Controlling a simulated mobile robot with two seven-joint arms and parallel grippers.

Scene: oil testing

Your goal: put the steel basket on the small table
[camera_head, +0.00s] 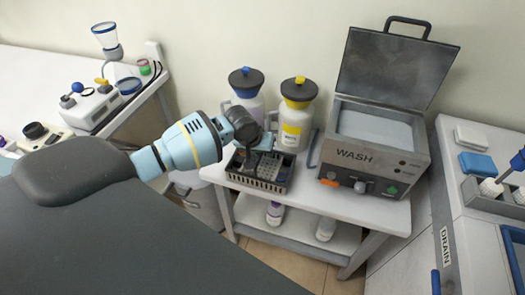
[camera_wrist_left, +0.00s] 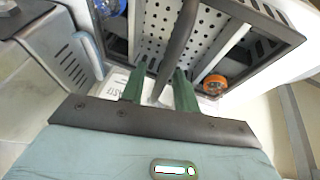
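The steel basket (camera_head: 262,184) is a dark slotted box with a perforated floor and a raised handle. It is at the front left of the small white table (camera_head: 376,215), and appears to rest on its top. In the left wrist view the basket (camera_wrist_left: 212,40) fills the top, with a blue item and an orange-capped item at its sides. My left gripper (camera_head: 255,152) is above the basket. In the left wrist view its green fingers (camera_wrist_left: 158,88) are apart, with the dark handle bar (camera_wrist_left: 176,45) between them. My right gripper is not in view.
A steel WASH box (camera_head: 372,158) with a raised lid stands right of the basket. Two bottles, one with a black cap (camera_head: 246,88) and one with a yellow label (camera_head: 294,112), stand behind. A white bench (camera_head: 30,75) is at left; a DRAIN unit (camera_head: 445,245) is at right.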

